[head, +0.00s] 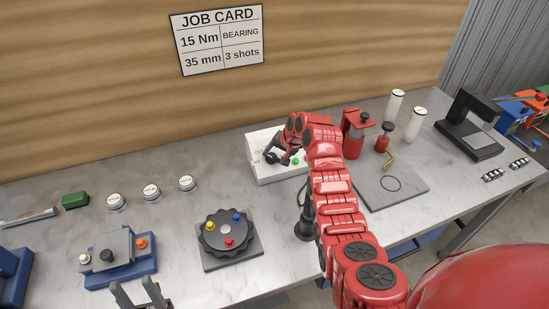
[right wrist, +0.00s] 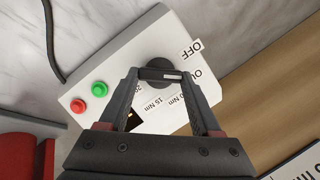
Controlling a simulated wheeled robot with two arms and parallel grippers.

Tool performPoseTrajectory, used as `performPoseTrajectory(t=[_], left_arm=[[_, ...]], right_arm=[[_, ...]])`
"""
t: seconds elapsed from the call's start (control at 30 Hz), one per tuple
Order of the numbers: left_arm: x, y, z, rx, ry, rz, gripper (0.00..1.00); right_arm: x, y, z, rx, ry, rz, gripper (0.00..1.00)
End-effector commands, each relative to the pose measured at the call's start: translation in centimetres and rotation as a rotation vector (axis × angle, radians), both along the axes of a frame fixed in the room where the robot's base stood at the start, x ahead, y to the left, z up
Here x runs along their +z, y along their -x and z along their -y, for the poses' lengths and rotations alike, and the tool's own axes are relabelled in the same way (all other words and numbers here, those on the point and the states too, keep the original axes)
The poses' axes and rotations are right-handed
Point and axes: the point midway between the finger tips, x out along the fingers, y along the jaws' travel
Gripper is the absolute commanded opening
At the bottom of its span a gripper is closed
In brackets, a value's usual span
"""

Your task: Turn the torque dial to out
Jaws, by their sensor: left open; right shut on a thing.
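The torque dial (right wrist: 158,70) is a dark round knob on a white control box (right wrist: 122,62). Labels around it read OFF and 15 Nm; others are partly hidden by my fingers. Which mark the dial points to cannot be told. My right gripper (right wrist: 160,76) is shut on the dial, one finger on each side. In the head view the box (head: 262,172) stands at the back of the bench, and my right gripper (head: 280,156) covers the dial there. My left gripper (head: 138,292) is open and empty at the bottom edge, well away from the box.
The box also has a green button (right wrist: 99,88) and a red button (right wrist: 78,106). A black rotary fixture (head: 226,234) and a blue-based fixture (head: 118,258) stand to the left. A red press (head: 354,132) stands right of my arm. A job card (head: 218,38) hangs behind.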

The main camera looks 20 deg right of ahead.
Motion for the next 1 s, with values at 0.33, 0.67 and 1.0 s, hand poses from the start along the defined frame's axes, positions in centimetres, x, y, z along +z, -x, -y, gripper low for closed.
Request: performPoseTrajectory(t=[0.33, 0.67, 1.0], left_arm=[[-0.35, 0.00, 0.00, 0.000, 0.000, 0.000, 0.50], [-0.35, 0.00, 0.00, 0.000, 0.000, 0.000, 0.50], [-0.33, 0.01, 0.00, 0.000, 0.000, 0.000, 0.50]], right_arm=[[-0.12, 0.10, 0.05, -0.056, -0.051, -0.004, 0.09], [-0.11, 0.10, 0.04, -0.058, -0.053, -0.004, 0.09], [-0.08, 0.08, 0.05, -0.058, -0.052, -0.003, 0.95]])
